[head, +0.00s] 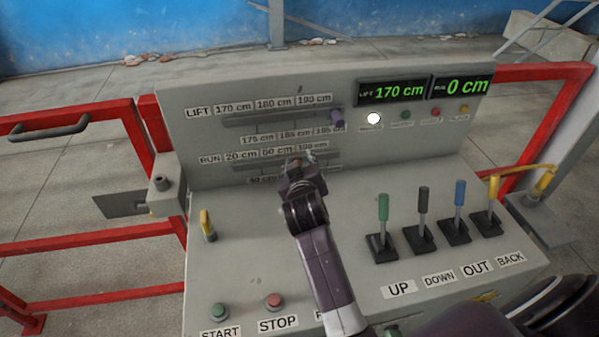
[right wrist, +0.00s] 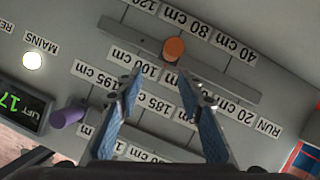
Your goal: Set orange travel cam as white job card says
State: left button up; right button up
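The orange travel cam (right wrist: 174,49) sits on the RUN rail (right wrist: 235,88) in the right wrist view, where the panel appears upside down. It lies between the 100 cm and 80 cm labels; its exact setting cannot be told. My right gripper (right wrist: 165,84) is open and empty, its fingers spread with the cam visible beyond the gap between the tips. In the head view my right gripper (head: 298,165) is in front of the RUN rail and hides the cam. I cannot make out a white job card. My left gripper is not in view.
A purple cam (head: 337,118) sits at the right end of the LIFT rail (head: 270,120). Displays read LIFT 170 cm (head: 392,91) and RUN 0 cm (head: 460,86). A white lamp (head: 374,118) is lit. Several levers (head: 422,212) stand to the right; red rails (head: 85,122) flank the console.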

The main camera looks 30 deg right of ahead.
notch_tip(320, 180, up, 6)
jog(key=shift+a+f, duration=0.1)
jog(key=shift+f, duration=0.05)
dwell(0.7)
